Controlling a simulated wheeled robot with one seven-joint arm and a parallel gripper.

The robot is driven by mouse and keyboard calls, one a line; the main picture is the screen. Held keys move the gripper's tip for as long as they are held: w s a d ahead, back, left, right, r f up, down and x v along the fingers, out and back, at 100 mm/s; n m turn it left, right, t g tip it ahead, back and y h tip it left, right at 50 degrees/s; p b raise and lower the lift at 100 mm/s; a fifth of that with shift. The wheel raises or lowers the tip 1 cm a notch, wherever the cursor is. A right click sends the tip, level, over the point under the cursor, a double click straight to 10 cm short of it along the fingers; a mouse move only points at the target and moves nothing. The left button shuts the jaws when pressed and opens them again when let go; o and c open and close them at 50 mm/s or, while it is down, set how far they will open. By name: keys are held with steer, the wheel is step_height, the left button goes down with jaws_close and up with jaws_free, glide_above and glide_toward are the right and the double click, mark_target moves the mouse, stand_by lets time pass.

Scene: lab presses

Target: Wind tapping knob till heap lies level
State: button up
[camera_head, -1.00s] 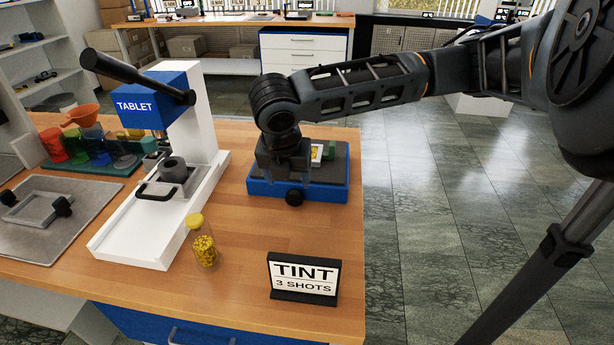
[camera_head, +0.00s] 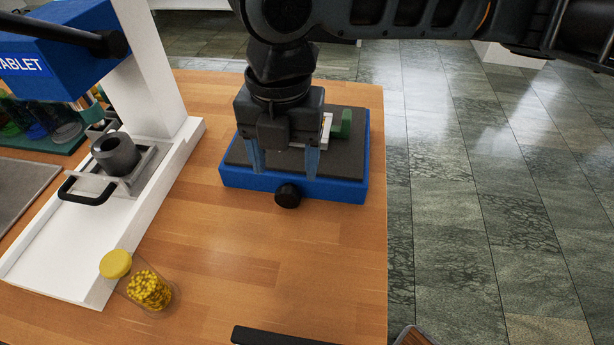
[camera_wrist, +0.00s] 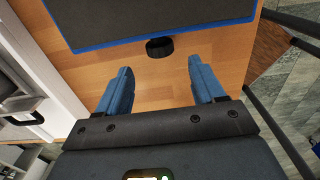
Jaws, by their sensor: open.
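A black round knob (camera_head: 288,195) sticks out from the front face of a low blue box (camera_head: 335,188) with a dark grey top. In the wrist view the knob (camera_wrist: 159,47) sits centred beyond the fingertips, at the edge of the box (camera_wrist: 110,40). My gripper (camera_head: 282,168) points down just above the front of the box, its blue fingers spread. The gripper (camera_wrist: 160,68) is empty in the wrist view, and the knob does not appear between its fingers. I cannot make out any heap on the box; my gripper hides part of its top.
Left of the box stands a white and blue tablet press (camera_head: 155,75) with a grey cup (camera_head: 115,152) and black handle. A black sign edge (camera_head: 290,337) shows at the bottom. The wooden tabletop (camera_head: 225,245) between is clear.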

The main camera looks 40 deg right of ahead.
mark_target(293, 192)
steer(key=shift+f, duration=3.55)
steer(key=c, duration=1)
steer(key=b, duration=0.1)
steer(key=t+y+b, duration=0.1)
steer(key=b, duration=0.1)
steer(key=shift+s+d+f+t, duration=0.15)
steer(key=shift+f+t, duration=0.15)
steer(key=shift+f, duration=0.1)
steer(key=t+y+b, duration=0.1)
steer(key=b, duration=0.2)
steer(key=shift+s+t, duration=0.1)
steer(key=shift+t, duration=0.2)
steer(key=shift+r+t+y+b, duration=0.3)
steer(key=shift+y+b, duration=0.1)
steer(key=shift+b, duration=0.15)
